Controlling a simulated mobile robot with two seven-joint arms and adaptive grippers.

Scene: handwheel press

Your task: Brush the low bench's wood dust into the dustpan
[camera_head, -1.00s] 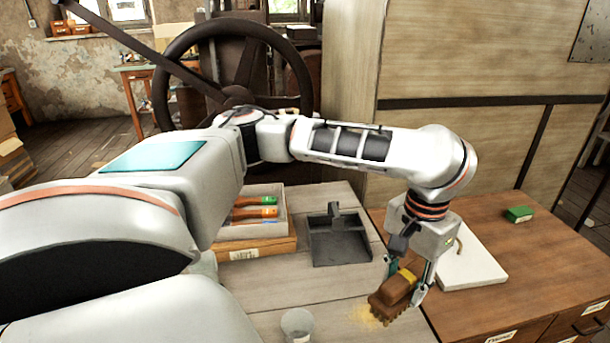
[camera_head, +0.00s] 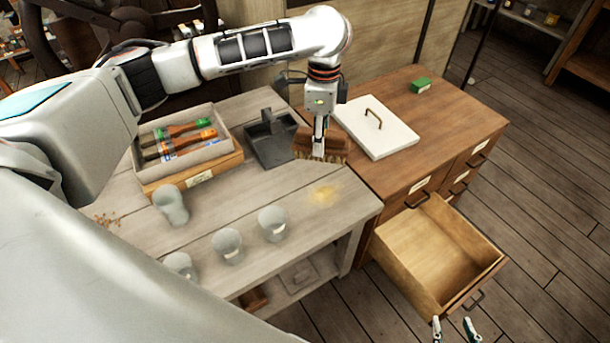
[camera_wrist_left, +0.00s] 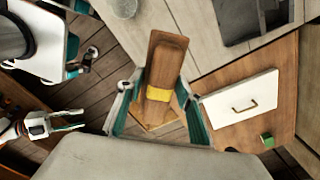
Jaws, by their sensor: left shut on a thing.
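My left gripper (camera_head: 320,132) is shut on a brown wooden hand brush (camera_head: 332,145), bristles down, near the bench's right edge. The brush, with its yellow band, also shows between the fingers in the left wrist view (camera_wrist_left: 167,60). A pale yellow patch of wood dust (camera_head: 325,193) lies on the low bench (camera_head: 285,185), nearer to me than the brush and apart from it. The dark grey dustpan (camera_head: 272,152) lies on the bench just left of the brush. Whether the bristles touch the bench I cannot tell. My right gripper (camera_head: 455,330) is open and empty at the bottom edge.
Several clear cups, one being (camera_head: 272,224), stand along the bench's front. A tray of tools (camera_head: 190,165) stands left of the dustpan. Brown crumbs (camera_head: 108,219) lie far left. A white lidded board (camera_head: 377,128) and green box (camera_head: 421,85) sit on the cabinet, whose drawer (camera_head: 430,250) is open.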

